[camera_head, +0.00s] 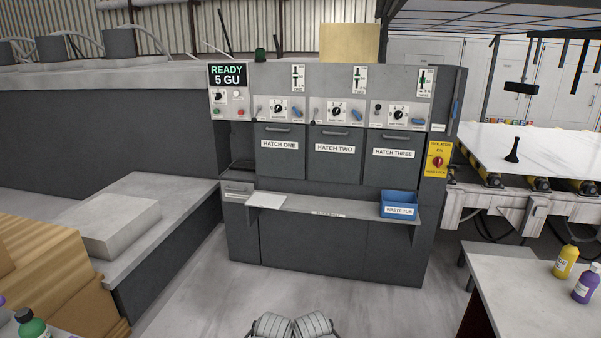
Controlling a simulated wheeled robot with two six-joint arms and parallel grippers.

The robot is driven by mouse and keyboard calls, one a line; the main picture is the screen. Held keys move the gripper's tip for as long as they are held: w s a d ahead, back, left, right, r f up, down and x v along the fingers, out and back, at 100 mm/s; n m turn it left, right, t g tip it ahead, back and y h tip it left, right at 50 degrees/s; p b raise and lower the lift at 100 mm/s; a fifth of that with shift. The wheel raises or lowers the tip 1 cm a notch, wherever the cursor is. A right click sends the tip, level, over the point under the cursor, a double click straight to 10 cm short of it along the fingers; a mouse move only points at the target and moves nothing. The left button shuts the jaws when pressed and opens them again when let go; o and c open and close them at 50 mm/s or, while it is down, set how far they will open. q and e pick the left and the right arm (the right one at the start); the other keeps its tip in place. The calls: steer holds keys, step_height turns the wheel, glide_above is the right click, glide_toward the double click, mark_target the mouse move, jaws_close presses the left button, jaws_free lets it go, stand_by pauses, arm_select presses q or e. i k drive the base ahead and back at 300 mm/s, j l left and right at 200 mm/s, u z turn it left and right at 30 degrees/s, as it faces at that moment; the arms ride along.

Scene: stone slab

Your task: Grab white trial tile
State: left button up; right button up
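A flat white tile (267,201) lies at the left end of the narrow grey shelf (330,209) on the front of the dark machine. It lies flat, and nothing touches it from above. Two pale rounded parts of my own arms show at the bottom middle edge, well below and in front of the shelf. No gripper fingers show in this view.
A blue waste tub (399,204) stands at the shelf's right end. Above the shelf are hatch one (280,151), hatch two (335,154) and hatch three (391,157), all closed. A table (535,290) with bottles stands at right. Open floor lies before the machine.

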mark_target(264, 200)
steer(key=i+z, duration=0.25)
steer(key=i, duration=1.25)
steer(key=i+u, duration=0.25)
steer(key=i, duration=0.25)
steer(key=i+u, duration=0.25)
steer(key=i, duration=0.3)
steer(key=i+l+u, duration=0.25)
steer(key=i, duration=0.25)
steer(key=i+l+u, duration=0.2)
steer(key=i, duration=0.3)
